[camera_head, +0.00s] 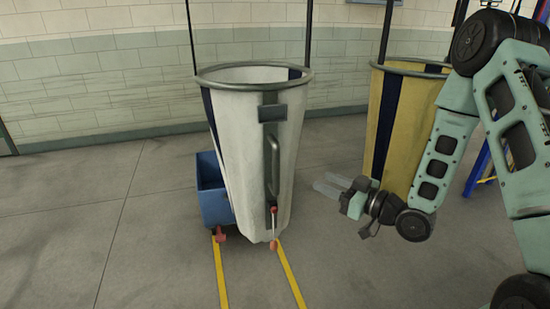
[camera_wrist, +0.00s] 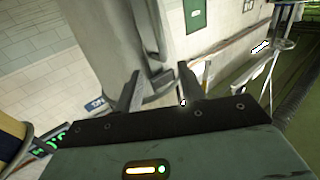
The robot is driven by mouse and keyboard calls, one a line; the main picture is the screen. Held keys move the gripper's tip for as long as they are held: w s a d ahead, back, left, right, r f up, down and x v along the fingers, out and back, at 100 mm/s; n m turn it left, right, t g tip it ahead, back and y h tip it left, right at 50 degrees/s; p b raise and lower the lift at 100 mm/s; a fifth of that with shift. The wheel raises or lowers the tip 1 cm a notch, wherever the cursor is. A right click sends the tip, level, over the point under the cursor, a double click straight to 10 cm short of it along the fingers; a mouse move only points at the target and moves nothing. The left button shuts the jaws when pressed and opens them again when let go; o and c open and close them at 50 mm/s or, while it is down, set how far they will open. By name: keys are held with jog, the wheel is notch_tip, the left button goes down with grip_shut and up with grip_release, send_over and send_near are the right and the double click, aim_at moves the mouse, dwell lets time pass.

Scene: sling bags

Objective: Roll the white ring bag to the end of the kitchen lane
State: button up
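The white ring bag (camera_head: 228,130) stands upright under a grey metal ring (camera_head: 250,83), left of centre in the head view. A long grey handle (camera_head: 273,165) runs down its front, below a dark plate (camera_head: 272,113). A small red-tipped lever (camera_head: 274,212) sits low on the front. My gripper (camera_head: 326,187) is to the right of the bag, apart from it, with its fingers toward it. In the wrist view its two fingers (camera_wrist: 160,85) are spread and nothing is held between them. The pale bag (camera_wrist: 105,30) and its handle (camera_wrist: 148,28) show beyond the fingers.
A blue box (camera_head: 213,195) sits at the bag's lower left. Two yellow floor lines (camera_head: 292,280) run from the bag's base toward me. A yellow bag (camera_head: 404,125) stands behind my arm. A tiled wall (camera_head: 110,75) closes the back; the floor at left is clear.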

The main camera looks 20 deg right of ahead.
aim_at(279, 162)
jog(key=p+x, duration=0.5)
jog(key=x, duration=1)
jog(key=shift+w+a+r, duration=0.1)
jog(key=shift+a+r, duration=0.05)
jog(key=shift+p+x, duration=0.3)
jog(key=shift+x, duration=0.55)
grip_shut()
